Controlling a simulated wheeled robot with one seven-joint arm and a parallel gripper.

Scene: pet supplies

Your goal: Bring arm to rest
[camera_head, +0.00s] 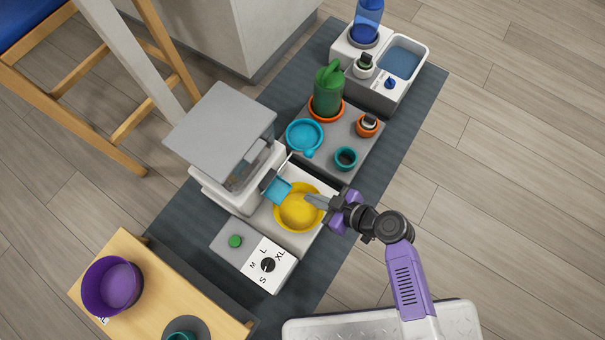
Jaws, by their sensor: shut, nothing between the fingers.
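My arm (405,270) reaches in from the lower right, with a purple link and dark joints. My gripper (312,200) is shut and empty. Its tip shows over the right side of the yellow bowl (297,212). I cannot tell whether it touches the bowl. The bowl stands on the light tray of the grey and white feeder (222,125). A blue scoop-like part (276,188) is at the bowl's upper left edge.
A dial panel (268,264) with a green button (235,241) lies in front. A green watering can (328,92) and blue dish (304,135) stand behind. A purple bowl (112,285) sits on the wooden table (192,309). The floor at right (500,200) is clear.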

